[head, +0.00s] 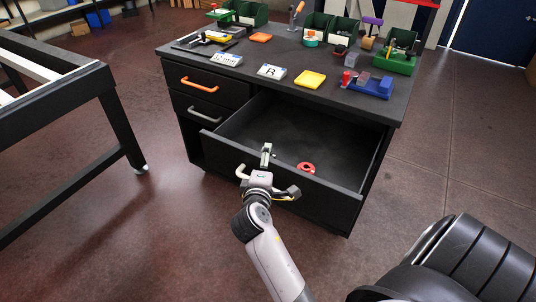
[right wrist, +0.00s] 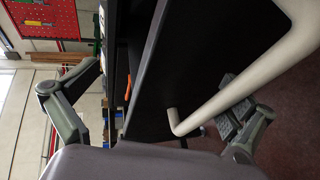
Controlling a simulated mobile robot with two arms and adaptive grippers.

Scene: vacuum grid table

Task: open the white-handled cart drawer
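The cart drawer (head: 335,188) with the white handle stands well out of the black cart, its inside showing. The white handle (head: 240,172) is on its front and is partly hidden behind my right gripper (head: 277,172). In the right wrist view the handle (right wrist: 235,80) runs from the top right to a bend near the middle. The fingers of my right gripper (right wrist: 155,105) are wide apart there, with the drawer's front panel (right wrist: 205,55) and the handle between them. I cannot tell whether a finger touches either one. My left gripper is not in view.
A red ring (head: 306,168) lies in the drawer. Two shut drawers, one with an orange handle (head: 199,83) and one with a grey handle (head: 203,114), are at left. The cart top (head: 225,77) holds bins, cards and tools. A dark table frame (head: 125,130) stands left, with clear floor between.

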